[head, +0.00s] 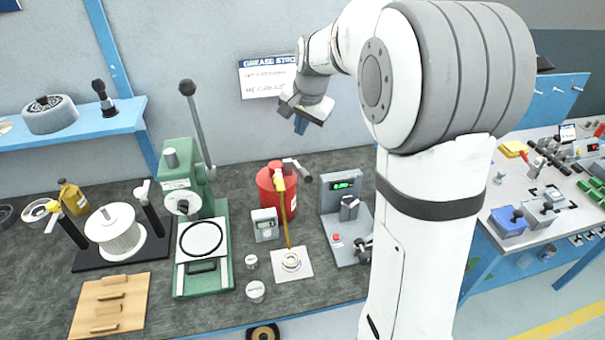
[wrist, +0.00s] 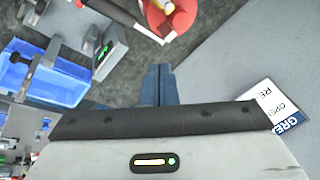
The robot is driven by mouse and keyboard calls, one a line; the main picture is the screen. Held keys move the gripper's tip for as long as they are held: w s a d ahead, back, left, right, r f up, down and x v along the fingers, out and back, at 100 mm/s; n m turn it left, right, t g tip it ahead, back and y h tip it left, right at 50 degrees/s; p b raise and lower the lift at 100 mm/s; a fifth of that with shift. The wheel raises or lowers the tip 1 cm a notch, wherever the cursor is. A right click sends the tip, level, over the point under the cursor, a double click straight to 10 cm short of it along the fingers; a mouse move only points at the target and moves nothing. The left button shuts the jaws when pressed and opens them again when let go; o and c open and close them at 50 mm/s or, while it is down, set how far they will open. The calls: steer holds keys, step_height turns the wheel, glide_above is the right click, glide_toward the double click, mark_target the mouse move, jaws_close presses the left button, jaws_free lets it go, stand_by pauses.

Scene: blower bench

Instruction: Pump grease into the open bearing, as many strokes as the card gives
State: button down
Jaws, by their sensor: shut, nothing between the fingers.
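The red grease pump (head: 268,192) stands on the dark bench top, with a lever on top and a yellow hose (head: 289,225) running down to the open bearing (head: 291,261) on a white pad (head: 305,273). The card (head: 258,82) hangs on the wall, partly hidden by my arm; its heading starts "GREASE STRO", and no stroke number is legible. My gripper (head: 300,125) is in the air above and behind the pump, shut and empty. In the wrist view its blue fingers (wrist: 157,70) are together, with the pump (wrist: 172,15) beyond them and the card (wrist: 270,112) at right.
A small grey display unit (head: 265,224) stands by the pump. A grey device with a green readout (head: 342,185) is to its right and a green press (head: 185,190) to its left. Two small white jars (head: 255,291) stand in front.

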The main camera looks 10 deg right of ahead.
steer(key=b, duration=0.5)
glide_above(302, 169)
steer(key=s, duration=0.1)
step_height(302, 169, down, 7)
steer(key=shift+s+d+r, duration=0.1)
stand_by(1.5)
steer(key=shift+s+f+b, duration=0.2)
steer(key=shift+f+b, duration=0.15)
steer(key=shift+b, duration=0.2)
